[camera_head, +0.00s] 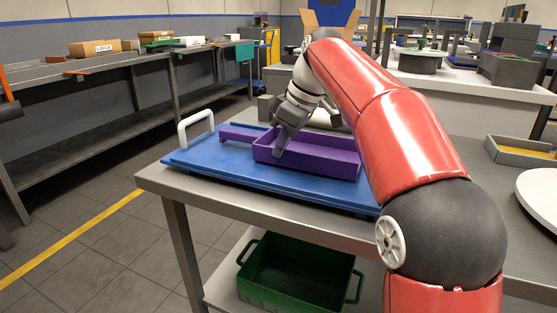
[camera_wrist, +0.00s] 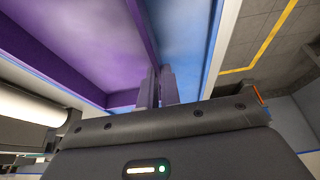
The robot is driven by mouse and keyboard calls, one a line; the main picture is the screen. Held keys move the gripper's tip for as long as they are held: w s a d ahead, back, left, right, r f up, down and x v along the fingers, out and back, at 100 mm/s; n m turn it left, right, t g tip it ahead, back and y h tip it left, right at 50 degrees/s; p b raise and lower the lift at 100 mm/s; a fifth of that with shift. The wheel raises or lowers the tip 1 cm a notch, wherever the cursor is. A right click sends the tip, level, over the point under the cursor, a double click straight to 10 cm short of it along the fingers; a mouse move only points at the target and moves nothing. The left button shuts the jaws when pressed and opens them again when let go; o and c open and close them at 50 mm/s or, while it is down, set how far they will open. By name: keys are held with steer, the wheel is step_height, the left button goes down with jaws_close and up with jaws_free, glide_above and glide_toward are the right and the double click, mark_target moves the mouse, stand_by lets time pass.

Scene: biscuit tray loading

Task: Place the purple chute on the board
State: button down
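The purple chute (camera_head: 322,168) is a long shallow open tray with a narrow arm sticking out at its left end. It is over the blue board (camera_head: 215,166), which has a white handle (camera_head: 196,127). It looks level and appears to lie on the board; any small gap beneath is hard to tell. My gripper (camera_head: 279,153) reaches down at the chute's near left part. In the wrist view the two fingers (camera_wrist: 158,88) are close together at a chute wall (camera_wrist: 142,30) and appear shut on it. The chute's far right corner is partly hidden behind my arm.
The board lies on a grey table (camera_head: 158,181). A green crate (camera_head: 297,275) is on the lower shelf. At the right are a grey tray (camera_head: 515,154) with yellow inside and a white round plate (camera_head: 541,195). A long bench (camera_head: 115,66) with boxes stands at the back left.

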steer(key=shift+f, duration=0.4)
steer(key=c, duration=1.6)
jaws_free()
steer(key=p+v, duration=0.4)
steer(key=v, duration=0.8)
steer(key=shift+r+p, duration=0.2)
steer(key=shift+p, duration=0.15)
